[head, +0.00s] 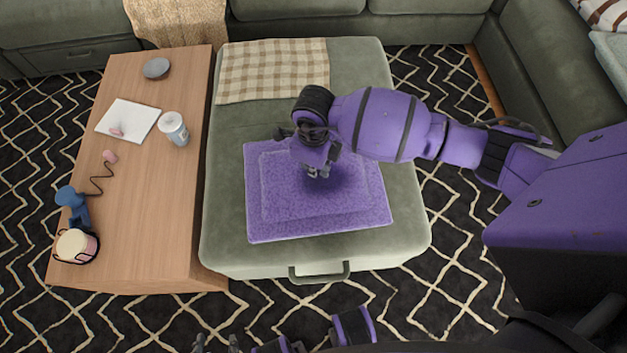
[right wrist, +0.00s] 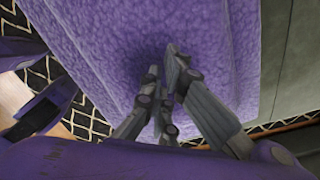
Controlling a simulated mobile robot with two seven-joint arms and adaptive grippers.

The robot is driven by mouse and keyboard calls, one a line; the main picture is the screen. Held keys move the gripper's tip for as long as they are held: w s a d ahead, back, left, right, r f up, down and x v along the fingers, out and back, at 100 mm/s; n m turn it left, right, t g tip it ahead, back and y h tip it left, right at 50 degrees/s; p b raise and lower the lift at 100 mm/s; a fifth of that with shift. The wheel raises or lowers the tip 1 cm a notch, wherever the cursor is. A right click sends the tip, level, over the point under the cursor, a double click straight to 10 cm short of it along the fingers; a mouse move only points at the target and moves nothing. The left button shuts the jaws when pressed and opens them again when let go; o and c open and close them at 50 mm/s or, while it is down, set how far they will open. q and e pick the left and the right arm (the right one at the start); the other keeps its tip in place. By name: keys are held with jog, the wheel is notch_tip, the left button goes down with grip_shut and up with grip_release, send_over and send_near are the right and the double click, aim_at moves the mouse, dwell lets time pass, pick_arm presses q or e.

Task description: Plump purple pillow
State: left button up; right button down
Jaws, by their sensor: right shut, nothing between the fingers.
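The purple pillow (head: 290,215) lies flat on the green ottoman (head: 225,190) in the head view. It has a raised middle and a flat border. My right gripper (head: 318,173) points down over the middle of the pillow, with its fingers shut and empty. In the right wrist view the fingertips (right wrist: 163,65) are close to or touching the purple pillow (right wrist: 100,50), beside a darker patch of shade or dent; I cannot tell which. My left gripper (head: 215,344) shows only in part at the bottom edge of the head view, too little to tell its state.
A checked cloth (head: 275,68) lies on the ottoman's back. The wooden table (head: 150,220) at left carries a cup (head: 173,128), a notebook (head: 128,119), a grey dish (head: 156,68), a blue figure (head: 73,205) and a round box (head: 76,246). The green sofa (head: 560,75) borders the back and right.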

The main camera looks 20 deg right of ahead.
jog(key=shift+f, duration=0.45)
pick_arm(q)
jog(key=shift+s+f, duration=0.15)
jog(key=shift+f, duration=0.15)
pick_arm(e)
jog(key=shift+s, duration=0.1)
dwell(0.3)
pick_arm(q)
jog(key=shift+r, duration=0.15)
jog(key=shift+w+r+p, duration=0.4)
jog(key=shift+r+p, duration=0.15)
jog(key=shift+r, duration=0.2)
pick_arm(e)
jog(key=shift+r, duration=0.9)
jog(key=shift+r+p, duration=0.55)
jog(key=shift+r, duration=0.15)
pick_arm(q)
jog(key=shift+t, duration=0.4)
jog(key=w+r+p, duration=0.1)
jog(key=r+p, duration=0.1)
jog(key=r, duration=0.1)
jog(key=w+r+p, duration=0.1)
jog(key=r, duration=0.1)
jog(key=shift+w+r, duration=0.1)
jog(key=shift+w, duration=0.25)
pick_arm(e)
notch_tip(320, 180, up, 5)
jog(key=shift+f, duration=0.2)
